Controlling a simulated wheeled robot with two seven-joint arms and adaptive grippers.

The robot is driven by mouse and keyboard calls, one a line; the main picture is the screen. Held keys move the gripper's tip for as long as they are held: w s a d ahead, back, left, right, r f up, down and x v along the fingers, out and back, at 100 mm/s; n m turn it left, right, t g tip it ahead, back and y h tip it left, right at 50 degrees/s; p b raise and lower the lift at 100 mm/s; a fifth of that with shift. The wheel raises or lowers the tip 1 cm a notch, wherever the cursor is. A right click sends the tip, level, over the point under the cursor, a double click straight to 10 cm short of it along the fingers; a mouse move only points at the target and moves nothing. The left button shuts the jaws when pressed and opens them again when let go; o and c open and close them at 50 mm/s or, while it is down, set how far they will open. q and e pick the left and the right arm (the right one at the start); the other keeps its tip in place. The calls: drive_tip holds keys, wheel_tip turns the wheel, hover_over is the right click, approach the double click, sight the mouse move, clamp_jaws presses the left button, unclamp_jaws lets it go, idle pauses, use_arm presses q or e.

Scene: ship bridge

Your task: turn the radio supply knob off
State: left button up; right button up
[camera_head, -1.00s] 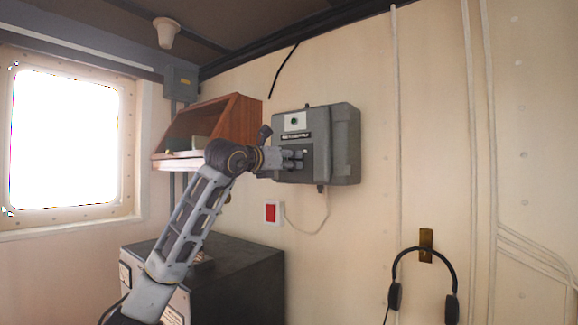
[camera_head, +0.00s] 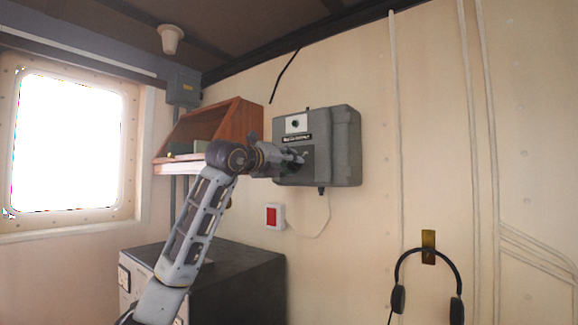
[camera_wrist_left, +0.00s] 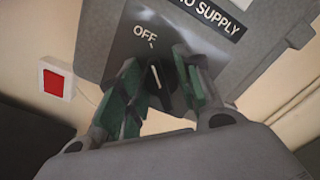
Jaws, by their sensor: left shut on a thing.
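The grey radio supply box (camera_head: 342,150) is mounted on the wall. In the wrist view its black knob (camera_wrist_left: 157,80) stands between the green-padded fingers of my left gripper (camera_wrist_left: 160,88), which is shut on it. The knob's white line points up toward the OFF mark (camera_wrist_left: 146,33). The "…O SUPPLY" label (camera_wrist_left: 211,15) is above it. In the head view my left gripper (camera_head: 297,160) is at the box front and hides the knob. The round lamp (camera_head: 295,124) on the white plate looks dark. My right gripper is not in view.
A red switch (camera_head: 273,215) in a white frame is on the wall below the box. A wooden shelf (camera_head: 232,125) is left of it, and a dark cabinet (camera_head: 245,275) stands below. Headphones (camera_head: 428,270) hang at the right. The wall between is mostly bare.

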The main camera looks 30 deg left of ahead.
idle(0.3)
use_arm(q)
drive_tip(key=o, duration=1)
drive_tip(key=shift+c, duration=0.2)
drive_tip(key=shift+s, duration=0.15)
drive_tip(key=s+a, duration=0.1)
drive_tip(key=s, duration=1)
drive_tip(key=shift+s, duration=0.35)
drive_tip(key=shift+r, duration=0.1)
wheel_tip(320, 180, up, 9)
drive_tip(key=p, duration=0.9)
drive_tip(key=shift+r+p, duration=0.4)
drive_tip(key=shift+p, duration=0.15)
